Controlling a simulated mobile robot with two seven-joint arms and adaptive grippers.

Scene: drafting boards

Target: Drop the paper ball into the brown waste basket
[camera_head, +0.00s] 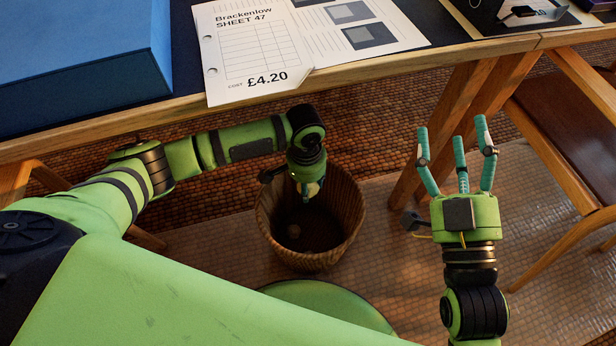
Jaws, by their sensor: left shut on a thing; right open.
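The brown waste basket (341,243) stands upright on the floor below the desk's front edge, its open top facing up. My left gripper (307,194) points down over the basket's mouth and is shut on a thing. The hand hides most of what it holds, so I cannot see the paper ball clearly between its fingers. A small, dim, roundish lump shows low inside the basket, and I cannot tell what it is. My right gripper (458,150) is open and empty, fingers pointing up the picture, to the right of the basket.
The wooden-edged desk (372,70) runs across the top, with a blue box (80,60) and a printed sheet (262,55) on it. A wooden chair (570,120) stands at the right. Tiled floor (385,255) is clear between the basket and my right arm.

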